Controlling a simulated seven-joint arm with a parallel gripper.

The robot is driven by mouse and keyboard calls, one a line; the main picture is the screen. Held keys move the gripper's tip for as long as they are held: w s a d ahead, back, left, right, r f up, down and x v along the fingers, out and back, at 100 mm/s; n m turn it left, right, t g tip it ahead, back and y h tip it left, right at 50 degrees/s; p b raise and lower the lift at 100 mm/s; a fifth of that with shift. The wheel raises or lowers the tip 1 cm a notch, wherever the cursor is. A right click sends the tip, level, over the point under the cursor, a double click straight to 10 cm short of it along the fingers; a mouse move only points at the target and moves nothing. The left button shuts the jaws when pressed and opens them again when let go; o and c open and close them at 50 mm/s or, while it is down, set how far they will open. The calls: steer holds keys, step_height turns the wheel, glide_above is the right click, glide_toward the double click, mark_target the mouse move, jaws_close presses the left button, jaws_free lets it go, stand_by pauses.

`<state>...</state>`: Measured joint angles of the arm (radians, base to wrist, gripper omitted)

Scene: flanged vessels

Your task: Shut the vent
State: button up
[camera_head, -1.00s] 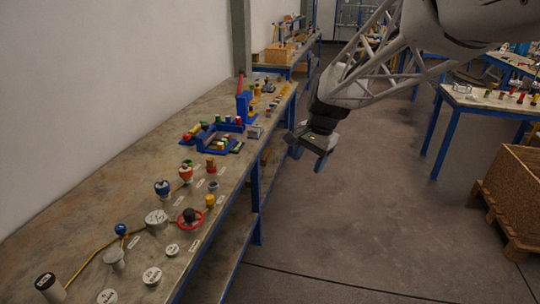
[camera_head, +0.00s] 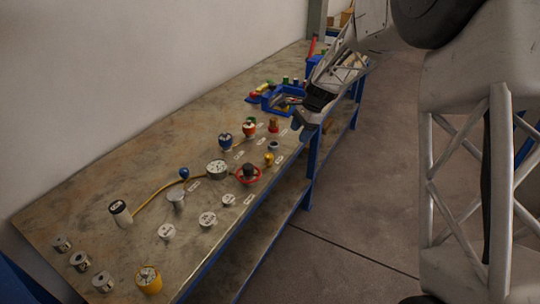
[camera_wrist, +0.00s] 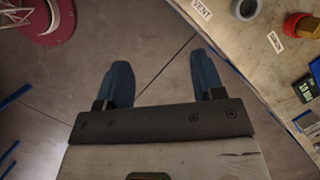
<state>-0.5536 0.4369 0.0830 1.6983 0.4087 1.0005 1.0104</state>
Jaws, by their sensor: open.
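My gripper (camera_head: 298,124) is open and empty, beyond the bench's front edge in the head view. Its two blue fingers show apart over the floor in the wrist view (camera_wrist: 160,82). A label reading VENT (camera_wrist: 202,9) lies at the top of the wrist view, beside a small grey round fitting (camera_wrist: 246,8) that is cut by the frame's top. The fitting that seems to match it in the head view (camera_head: 273,146) stands near the bench's front edge, between a red-brown fitting (camera_head: 273,126) and a yellow one (camera_head: 269,159). I cannot tell whether the vent is open.
A blue tray (camera_head: 283,101) stands behind my gripper. The floor (camera_head: 350,215) beside the bench is clear.

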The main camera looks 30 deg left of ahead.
steer(key=m, duration=0.1)
glide_toward(269, 155)
steer(key=shift+w+a+f+g, duration=0.1)
steer(key=shift+a+f+g, duration=0.1)
steer(key=shift+f, duration=0.3)
steer(key=shift+w+a+f+g, duration=0.1)
steer(key=shift+f+g, duration=0.1)
steer(key=shift+f, duration=0.3)
steer(key=shift+s+f, duration=0.1)
steer(key=shift+f, duration=0.05)
steer(key=shift+x, duration=3.75)
steer(key=c, duration=0.9)
